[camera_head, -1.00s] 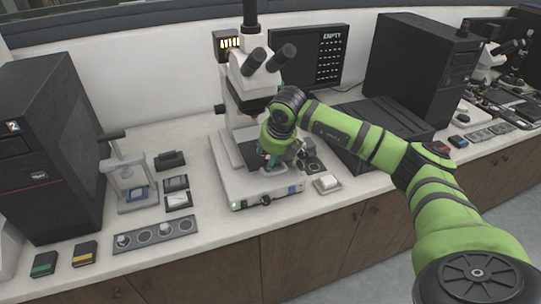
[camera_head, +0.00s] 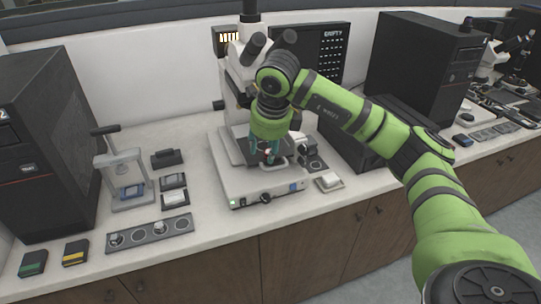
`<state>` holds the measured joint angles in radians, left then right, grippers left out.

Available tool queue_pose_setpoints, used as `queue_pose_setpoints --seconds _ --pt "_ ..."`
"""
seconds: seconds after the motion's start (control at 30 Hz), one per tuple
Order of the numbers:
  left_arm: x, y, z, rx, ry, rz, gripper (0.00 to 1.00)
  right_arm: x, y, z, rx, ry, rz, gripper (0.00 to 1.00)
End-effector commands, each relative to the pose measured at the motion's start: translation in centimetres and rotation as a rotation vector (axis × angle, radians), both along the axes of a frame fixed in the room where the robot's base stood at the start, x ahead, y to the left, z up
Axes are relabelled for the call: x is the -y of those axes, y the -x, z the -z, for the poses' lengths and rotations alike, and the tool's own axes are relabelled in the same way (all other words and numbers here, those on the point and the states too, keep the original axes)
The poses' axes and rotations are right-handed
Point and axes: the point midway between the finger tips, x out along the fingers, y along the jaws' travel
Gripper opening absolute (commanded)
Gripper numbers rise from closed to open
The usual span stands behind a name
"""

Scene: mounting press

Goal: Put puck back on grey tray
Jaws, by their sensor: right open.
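The grey tray (camera_head: 148,233) lies on the white counter at the left front. It has several round places in a row, and small light pieces show at some of them. The microscope (camera_head: 262,183) stands at the middle of the counter. My right gripper (camera_head: 268,158) is open and points down over the microscope's stage. A small pale shape shows by its fingertips; I cannot tell whether it is a puck or whether the fingers touch it. My left gripper is not in view.
A press (camera_head: 124,178) stands behind the tray, with small dark boxes (camera_head: 173,181) at its right. Green (camera_head: 33,263) and yellow (camera_head: 75,252) boxes lie left of the tray. A white block (camera_head: 327,182) sits right of the microscope. A black computer tower (camera_head: 40,155) stands at the left.

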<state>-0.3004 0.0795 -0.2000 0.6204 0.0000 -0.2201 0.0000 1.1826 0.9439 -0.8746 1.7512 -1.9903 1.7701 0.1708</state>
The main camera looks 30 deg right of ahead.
Motion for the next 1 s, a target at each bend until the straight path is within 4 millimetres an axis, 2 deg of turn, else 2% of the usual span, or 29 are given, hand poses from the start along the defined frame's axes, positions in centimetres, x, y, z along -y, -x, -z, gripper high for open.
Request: queue_pose_setpoints --seconds 0.1,0.3,0.4,0.5,0.6,0.73,1.0 --pt "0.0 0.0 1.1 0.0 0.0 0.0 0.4 -2.3 0.4 1.0 -0.074 0.132 -0.376 0.41" --pt "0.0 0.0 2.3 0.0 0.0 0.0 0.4 -5.2 1.4 1.9 -0.214 0.335 -1.003 0.41" --pt "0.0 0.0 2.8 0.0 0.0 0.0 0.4 -6.2 1.9 2.0 -0.279 0.409 -1.26 0.41" --pt "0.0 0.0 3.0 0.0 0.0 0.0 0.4 -6.8 2.2 2.1 -0.329 0.459 -1.445 0.41" --pt "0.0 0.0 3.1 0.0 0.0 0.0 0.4 -7.1 2.4 2.1 -0.359 0.487 -1.556 0.41" --pt "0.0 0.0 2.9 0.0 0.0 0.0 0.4 -6.5 2.0 1.9 -0.371 0.494 -1.6 0.41" --pt "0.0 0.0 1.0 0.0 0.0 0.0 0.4 -2.1 -0.6 1.6 -0.373 0.492 -1.596 0.41"
